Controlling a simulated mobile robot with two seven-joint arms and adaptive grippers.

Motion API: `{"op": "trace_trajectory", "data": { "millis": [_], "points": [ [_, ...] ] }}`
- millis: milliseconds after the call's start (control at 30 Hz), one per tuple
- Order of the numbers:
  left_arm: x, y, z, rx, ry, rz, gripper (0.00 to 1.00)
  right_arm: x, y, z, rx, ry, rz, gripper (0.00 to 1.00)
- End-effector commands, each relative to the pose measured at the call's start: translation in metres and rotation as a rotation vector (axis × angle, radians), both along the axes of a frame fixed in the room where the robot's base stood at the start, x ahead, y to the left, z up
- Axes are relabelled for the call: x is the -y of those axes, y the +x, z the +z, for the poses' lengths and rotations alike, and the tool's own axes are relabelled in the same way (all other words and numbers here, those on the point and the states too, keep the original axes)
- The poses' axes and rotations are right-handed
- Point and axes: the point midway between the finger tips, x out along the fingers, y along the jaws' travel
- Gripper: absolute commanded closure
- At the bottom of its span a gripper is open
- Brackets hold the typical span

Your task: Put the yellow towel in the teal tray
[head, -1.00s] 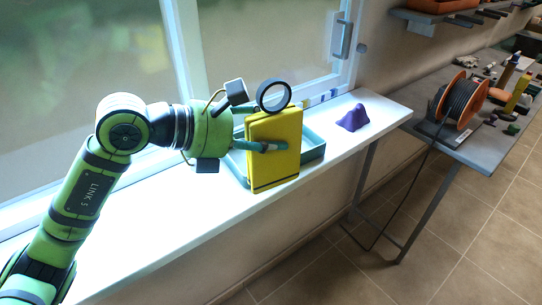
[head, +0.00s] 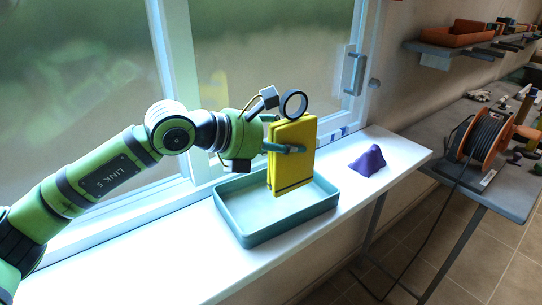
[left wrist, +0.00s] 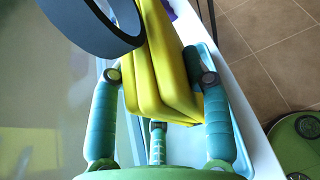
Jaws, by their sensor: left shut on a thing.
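The yellow towel (head: 292,165) is a folded upright block. My left gripper (head: 284,143) is shut on it, with a teal finger across its near face. The teal tray (head: 250,230) lies on the white sill. In the head view the towel's lower end overlaps the tray's inside; I cannot tell whether it touches the floor. In the left wrist view the tray (left wrist: 240,150) is mostly hidden behind towel and gripper. My right gripper is out of view.
A dark ring (head: 284,108) shows at the towel's top edge; I cannot tell whether it touches. A purple lump (head: 366,161) is on the sill (head: 400,155), right of the tray. The window is behind. A cable reel (head: 482,140) stands on a grey table at right.

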Motion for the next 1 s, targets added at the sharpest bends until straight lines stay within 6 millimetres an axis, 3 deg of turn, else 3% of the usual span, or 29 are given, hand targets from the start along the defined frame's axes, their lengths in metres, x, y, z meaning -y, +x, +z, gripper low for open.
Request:
{"op": "trace_trajectory", "data": {
  "millis": [200,600,1000],
  "points": [
    [-0.023,0.021,-0.017,0.0,-0.002,0.0,0.89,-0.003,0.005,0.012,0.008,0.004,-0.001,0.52],
    [-0.026,0.023,-0.059,0.003,-0.001,-0.001,0.89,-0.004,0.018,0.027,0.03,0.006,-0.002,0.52],
    [-0.026,0.023,-0.066,0.004,-0.001,-0.001,0.89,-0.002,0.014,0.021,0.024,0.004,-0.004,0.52]
  ]
}}
